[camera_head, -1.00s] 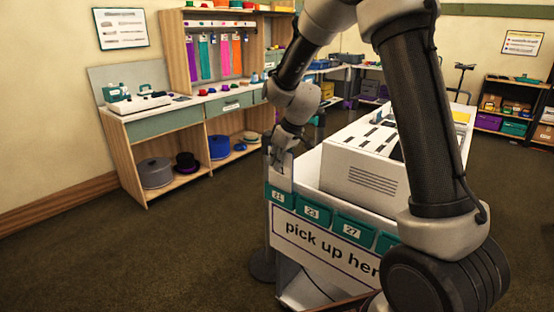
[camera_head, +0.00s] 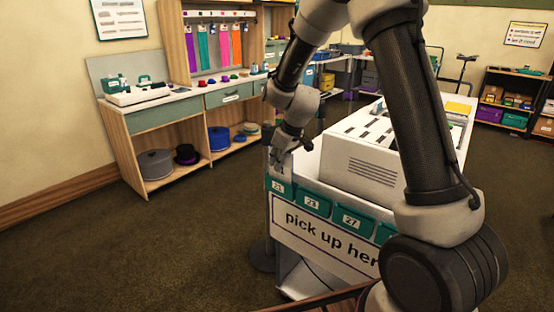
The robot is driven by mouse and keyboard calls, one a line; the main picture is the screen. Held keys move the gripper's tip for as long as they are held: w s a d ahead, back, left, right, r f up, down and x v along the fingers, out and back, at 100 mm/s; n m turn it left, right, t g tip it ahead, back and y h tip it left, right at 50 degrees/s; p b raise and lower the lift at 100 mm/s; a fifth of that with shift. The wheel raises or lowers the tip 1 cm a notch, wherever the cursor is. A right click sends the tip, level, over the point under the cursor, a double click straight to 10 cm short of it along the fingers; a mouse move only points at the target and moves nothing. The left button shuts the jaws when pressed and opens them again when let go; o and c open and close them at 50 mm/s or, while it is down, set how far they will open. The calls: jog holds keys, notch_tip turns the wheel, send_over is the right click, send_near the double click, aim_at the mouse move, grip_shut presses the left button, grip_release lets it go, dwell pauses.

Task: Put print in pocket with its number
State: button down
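My gripper (camera_head: 281,163) is at the left end of the white pick-up counter, just above the green pocket labelled 21 (camera_head: 278,187). Its fingers are small and partly hidden, so whether they are open or shut is unclear. A pale patch at the fingers may be the print, low at pocket 21, but it is too small to make out; no number on it can be read. To the right are the green pocket 23 (camera_head: 312,203) and the green pocket 27 (camera_head: 351,222). A further pocket is partly hidden behind my arm.
A white slotted box (camera_head: 362,165) stands on the counter right of my gripper. The "pick up here" sign (camera_head: 325,237) is below the pockets. A dark post (camera_head: 262,220) stands at the counter's left. A wooden workbench (camera_head: 165,122) is at the back left. The left floor is clear.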

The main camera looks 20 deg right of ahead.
jog(key=shift+f, duration=0.7)
jog(key=shift+f, duration=0.1)
jog(key=c, duration=1.6)
grip_release()
jog(key=shift+o, duration=0.2)
jog(key=v, duration=1.2)
